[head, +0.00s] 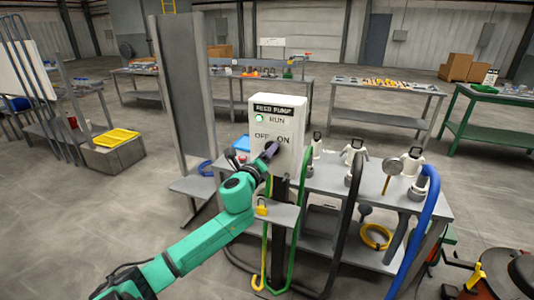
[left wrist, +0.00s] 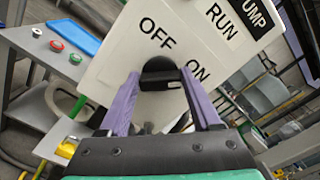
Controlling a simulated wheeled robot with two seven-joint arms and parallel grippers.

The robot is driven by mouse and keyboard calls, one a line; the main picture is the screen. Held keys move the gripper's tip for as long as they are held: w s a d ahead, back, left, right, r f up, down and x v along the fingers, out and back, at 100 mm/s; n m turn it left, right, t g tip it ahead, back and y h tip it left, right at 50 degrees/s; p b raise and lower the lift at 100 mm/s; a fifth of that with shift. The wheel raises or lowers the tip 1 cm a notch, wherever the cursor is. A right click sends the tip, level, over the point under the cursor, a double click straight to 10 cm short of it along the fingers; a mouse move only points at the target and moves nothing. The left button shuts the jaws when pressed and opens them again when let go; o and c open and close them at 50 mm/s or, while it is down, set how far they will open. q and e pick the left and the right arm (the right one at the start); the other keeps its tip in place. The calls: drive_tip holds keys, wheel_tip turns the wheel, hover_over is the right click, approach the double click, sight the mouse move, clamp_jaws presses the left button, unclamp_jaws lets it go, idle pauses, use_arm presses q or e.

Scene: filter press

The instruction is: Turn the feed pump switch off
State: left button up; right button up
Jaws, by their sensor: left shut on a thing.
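The feed pump box (head: 289,106) is a white panel labelled FEED PUMP, RUN, OFF and ON. A green lamp (head: 259,118) beside RUN looks lit. My left gripper (head: 269,151) is at the lower front of the box. In the left wrist view its purple fingers (left wrist: 160,80) lie on both sides of the black switch knob (left wrist: 159,68), shut on it, between and below the words OFF and ON. A small pale mark shows on the knob toward the ON side. In the head view the gripper mostly hides the knob. My right gripper is not in view.
A yellow padlock (head: 262,207) is below my gripper. A grey upright panel (head: 180,90) stands to the left.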

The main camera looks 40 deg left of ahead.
use_arm(q)
drive_tip(key=n+p, duration=0.1)
drive_tip(key=n, duration=0.5)
drive_tip(key=n+p, duration=0.1)
drive_tip(key=n, duration=0.5)
drive_tip(key=n+p, duration=0.1)
drive_tip(key=n, duration=0.4)
drive_tip(key=shift+f+n, duration=0.4)
idle(0.4)
drive_tip(key=o, duration=1.4)
